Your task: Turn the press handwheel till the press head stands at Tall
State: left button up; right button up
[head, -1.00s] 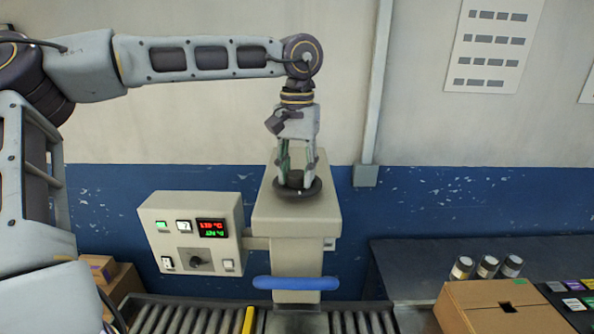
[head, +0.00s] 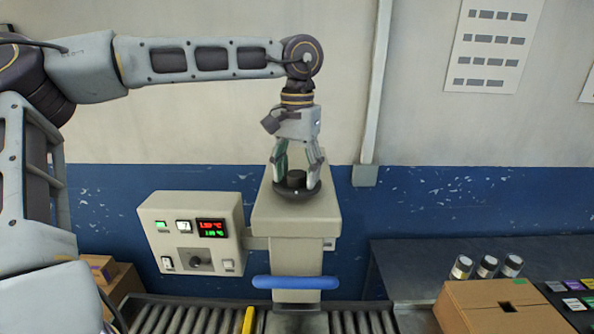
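The press handwheel (head: 293,194) is a dark round disc with a raised black hub (head: 296,179), lying flat on top of the beige press column (head: 296,228). My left gripper (head: 297,183) points straight down over it. Its two fingers stand spread, one on each side of the hub, with gaps showing between them and the hub. The fingertips are down at the wheel and hide parts of its rim. The press head's height mark cannot be read in this view. My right gripper is out of view.
A control box (head: 191,233) with a lit display stands left of the column. A blue bar (head: 296,282) crosses the column's front above the roller conveyor (head: 190,318). At right are a cardboard box (head: 490,310) and several small jars on a dark bench (head: 410,262).

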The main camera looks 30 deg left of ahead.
aim_at(297, 173)
pick_arm(q)
jog(key=shift+r, duration=0.2)
notch_tip(297, 173, up, 12)
jog(key=shift+f, duration=0.2)
dwell(0.7)
dwell(0.6)
